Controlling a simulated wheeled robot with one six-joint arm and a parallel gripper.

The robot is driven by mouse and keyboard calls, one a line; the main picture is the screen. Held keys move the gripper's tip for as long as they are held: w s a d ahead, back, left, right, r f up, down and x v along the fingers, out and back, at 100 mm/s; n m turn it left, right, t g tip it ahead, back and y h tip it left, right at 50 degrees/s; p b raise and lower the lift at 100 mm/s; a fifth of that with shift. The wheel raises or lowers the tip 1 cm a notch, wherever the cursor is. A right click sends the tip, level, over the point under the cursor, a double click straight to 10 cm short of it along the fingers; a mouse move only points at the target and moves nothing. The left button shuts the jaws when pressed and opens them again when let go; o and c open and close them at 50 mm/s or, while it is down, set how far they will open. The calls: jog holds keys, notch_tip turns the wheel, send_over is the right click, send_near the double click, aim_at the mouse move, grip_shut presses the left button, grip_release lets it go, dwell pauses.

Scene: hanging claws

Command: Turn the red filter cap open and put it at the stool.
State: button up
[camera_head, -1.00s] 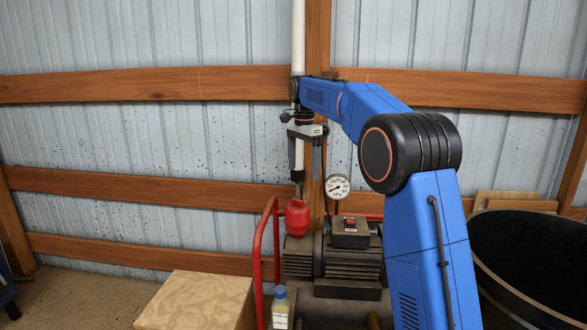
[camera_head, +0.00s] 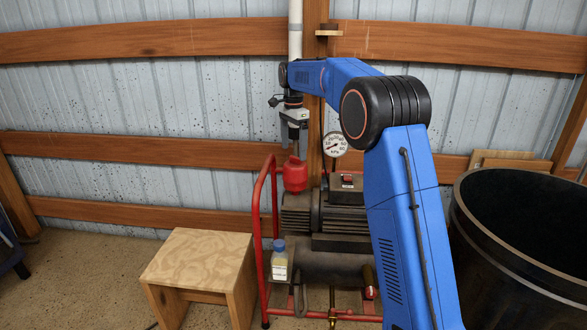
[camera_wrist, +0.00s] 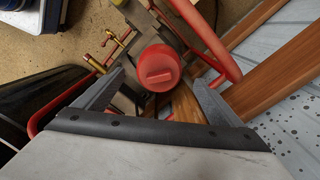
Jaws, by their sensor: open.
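The red filter cap (camera_head: 295,174) sits on the compressor, at the left end of its motor. In the wrist view the cap (camera_wrist: 158,68) shows from above, round with a raised bar grip across its top. My gripper (camera_head: 294,153) is above the cap, pointing down, with its fingers apart. In the wrist view its two fingers (camera_wrist: 160,84) spread to either side below the cap in the picture, with nothing between them. Whether the fingertips touch the cap cannot be told. The wooden stool (camera_head: 198,262) stands on the floor left of the compressor, its top bare.
The compressor's red tube frame (camera_head: 258,235) rises between cap and stool. A small blue-capped bottle (camera_head: 280,262) stands at the compressor's front. A pressure gauge (camera_head: 335,144) is right of my gripper. A large black bin (camera_head: 520,240) stands at the right.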

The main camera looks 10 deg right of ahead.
aim_at(294, 164)
notch_tip(294, 164, down, 9)
jog(key=shift+f, duration=0.1)
dwell(0.4)
jog(key=c, duration=1.6)
jog(key=shift+n, duration=0.3)
jog(key=o, duration=1.1)
jog(key=shift+n, duration=0.4)
jog(key=o, duration=0.8)
jog(key=shift+c, duration=0.2)
jog(key=shift+r, duration=0.2)
